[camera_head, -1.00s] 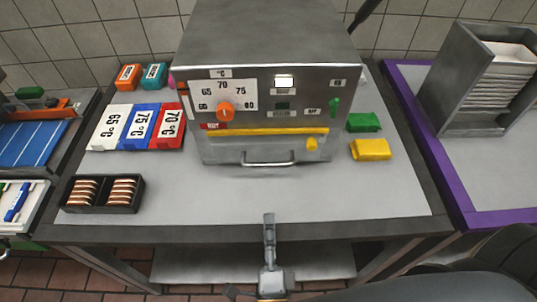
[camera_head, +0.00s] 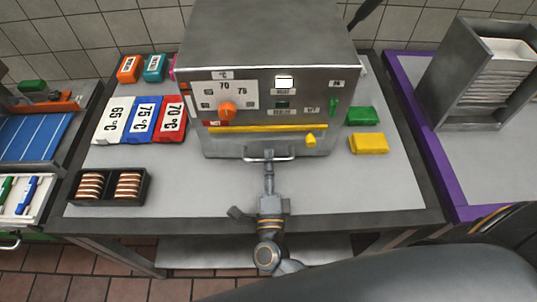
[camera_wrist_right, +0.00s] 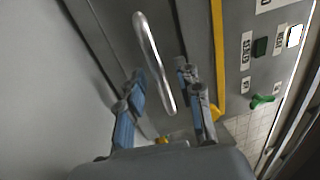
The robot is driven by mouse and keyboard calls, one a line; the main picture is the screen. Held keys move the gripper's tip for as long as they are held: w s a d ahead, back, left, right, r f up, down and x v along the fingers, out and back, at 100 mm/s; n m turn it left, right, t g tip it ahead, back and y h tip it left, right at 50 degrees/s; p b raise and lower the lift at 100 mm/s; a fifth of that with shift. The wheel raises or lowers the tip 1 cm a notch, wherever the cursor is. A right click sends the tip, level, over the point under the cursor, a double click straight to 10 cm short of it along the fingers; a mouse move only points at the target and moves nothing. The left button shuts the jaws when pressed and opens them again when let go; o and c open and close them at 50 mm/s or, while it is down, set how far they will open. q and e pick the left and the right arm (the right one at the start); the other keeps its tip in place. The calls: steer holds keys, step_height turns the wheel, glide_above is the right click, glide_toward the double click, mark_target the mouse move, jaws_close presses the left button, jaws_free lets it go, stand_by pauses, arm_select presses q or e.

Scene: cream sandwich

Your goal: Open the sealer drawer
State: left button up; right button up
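The sealer (camera_head: 270,40) is a grey metal box on the table, with a dial, labels and a yellow strip on its front. Its drawer (camera_head: 225,149) is at the bottom of the front and looks shut. The drawer's silver bar handle (camera_head: 287,158) also shows in the right wrist view (camera_wrist_right: 150,48). My right gripper (camera_head: 268,156) reaches the handle from the front. In the right wrist view the fingers (camera_wrist_right: 160,80) are apart, one on each side of the handle, with gaps visible. My left gripper is not in view.
A black tray (camera_head: 110,201) with brown-and-cream sandwiches stands front left. Temperature blocks (camera_head: 142,120) lie left of the sealer. Green (camera_head: 362,116) and yellow (camera_head: 368,144) blocks lie at its right. The tabletop (camera_head: 195,190) before the drawer is otherwise clear.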

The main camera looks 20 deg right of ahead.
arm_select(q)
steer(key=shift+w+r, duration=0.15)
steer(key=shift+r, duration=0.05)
arm_select(e)
steer(key=shift+w+d, duration=0.15)
steer(key=shift+w, duration=0.45)
jaws_close()
